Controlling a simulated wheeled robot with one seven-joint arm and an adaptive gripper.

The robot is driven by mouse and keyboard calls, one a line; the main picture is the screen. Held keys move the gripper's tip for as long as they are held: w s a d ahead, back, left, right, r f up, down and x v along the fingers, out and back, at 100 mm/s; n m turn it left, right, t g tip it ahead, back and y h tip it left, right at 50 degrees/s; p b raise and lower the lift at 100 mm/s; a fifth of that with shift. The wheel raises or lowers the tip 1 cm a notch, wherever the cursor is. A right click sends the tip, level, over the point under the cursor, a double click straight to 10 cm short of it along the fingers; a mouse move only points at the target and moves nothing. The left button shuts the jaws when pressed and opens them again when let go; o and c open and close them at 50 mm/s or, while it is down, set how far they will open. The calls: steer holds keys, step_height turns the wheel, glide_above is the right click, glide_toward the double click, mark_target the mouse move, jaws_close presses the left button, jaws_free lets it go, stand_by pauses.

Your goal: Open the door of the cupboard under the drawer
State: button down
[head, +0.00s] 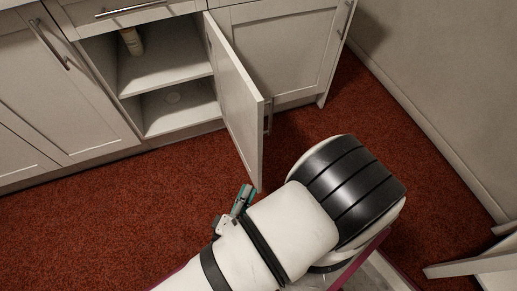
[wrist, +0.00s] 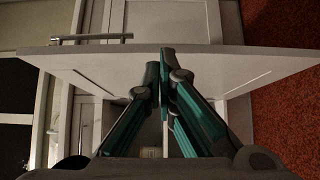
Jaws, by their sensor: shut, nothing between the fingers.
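The cupboard door (head: 238,108) under the drawer (head: 105,8) stands wide open, swung out to the right on its right side. Its bar handle (head: 268,116) shows partly behind the door's edge. The cupboard inside (head: 165,68) shows two levels. My gripper (head: 246,190) is just below the door's near lower corner. In the wrist view the shut fingertips (wrist: 164,54) overlap the door's edge (wrist: 230,60), with no object between them. I cannot tell whether they touch it. The handle also shows in the wrist view (wrist: 92,38).
Closed cupboards flank the opening. Red carpet (head: 110,215) is clear at the left. A wall (head: 430,80) is at the right, with white furniture (head: 480,262) near it.

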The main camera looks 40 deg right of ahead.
mark_target(252, 92)
steer(key=w+a+r+m+g+y+p, duration=0.1)
steer(key=w+r+m+g+y, duration=0.15)
steer(key=r+m+g, duration=0.4)
steer(key=w+a+r+m+g+y+p, duration=0.1)
steer(key=r+m+g+y, duration=0.2)
steer(key=g, duration=0.6)
steer(key=w+d+r+m+t+y, duration=0.1)
steer(key=w+d+r+y, duration=0.2)
steer(key=r, duration=0.3)
steer(key=w+d+r+m+y, duration=0.2)
steer(key=d+r+y, duration=0.3)
steer(key=d+r, duration=0.1)
steer(key=w+d+r+m+t+y+p, duration=0.1)
steer(key=w+d+r+m+y, duration=0.1)
steer(key=r, duration=0.6)
steer(key=shift+w+d+r+t+y, duration=0.2)
steer(key=shift+w+d+y, duration=0.2)
steer(key=shift+d+y, duration=0.25)
steer(key=shift+w+d+r+t+y, duration=0.15)
steer(key=shift+w+d+y, duration=0.25)
steer(key=shift+d, duration=0.3)
steer(key=d+f+m+t+y+p, duration=0.25)
steer(key=d+m, duration=0.25)
steer(key=d, duration=1)
steer(key=s+a+f+b, duration=0.2)
steer(key=a+f+b, duration=0.2)
steer(key=f, duration=0.5)
steer(key=shift+a+b, duration=0.4)
steer(key=shift+a, duration=0.85)
